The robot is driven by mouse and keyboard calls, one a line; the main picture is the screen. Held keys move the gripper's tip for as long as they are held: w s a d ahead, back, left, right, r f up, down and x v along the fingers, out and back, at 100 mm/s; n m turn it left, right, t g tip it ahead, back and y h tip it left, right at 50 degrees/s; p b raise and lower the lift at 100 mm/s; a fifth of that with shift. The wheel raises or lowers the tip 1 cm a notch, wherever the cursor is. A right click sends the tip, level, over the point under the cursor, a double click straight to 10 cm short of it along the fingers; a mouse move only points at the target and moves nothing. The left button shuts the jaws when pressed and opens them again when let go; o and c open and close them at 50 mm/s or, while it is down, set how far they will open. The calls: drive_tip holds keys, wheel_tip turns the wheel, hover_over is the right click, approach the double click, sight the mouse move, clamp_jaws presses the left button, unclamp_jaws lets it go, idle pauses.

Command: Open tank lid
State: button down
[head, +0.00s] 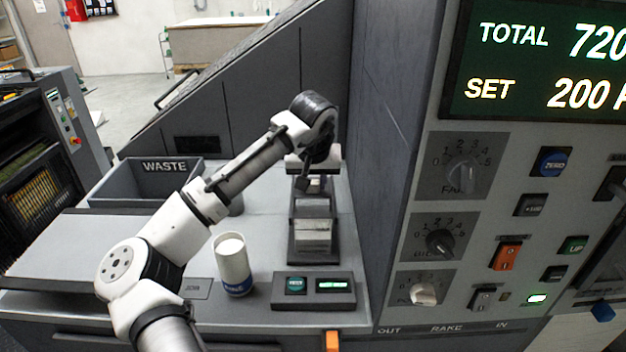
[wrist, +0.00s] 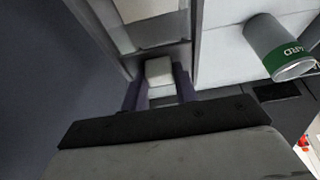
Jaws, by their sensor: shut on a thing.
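The tank (head: 313,236) is part of a small dark unit with a pale front, standing on the grey counter beside the console. My gripper (head: 308,185) is over the back of this unit, partly hidden by my own wrist. In the wrist view my two dark fingers (wrist: 160,92) are shut on a small pale block (wrist: 158,70), which looks like the handle of the tank lid. Past it lies a pale panel in a grey frame (wrist: 150,30). I cannot tell whether the lid is raised.
A white cup with a blue band (head: 233,262) stands left of the unit. A grey cup with a green label (wrist: 275,45) is close by. A button box (head: 313,303) sits in front, a WASTE bin (head: 120,187) at left. The console wall (head: 385,150) rises at right.

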drive_tip(key=c, duration=1.1)
unclamp_jaws()
drive_tip(key=b+v, duration=0.3)
drive_tip(key=v, duration=1.1)
drive_tip(key=shift+s+f, duration=0.1)
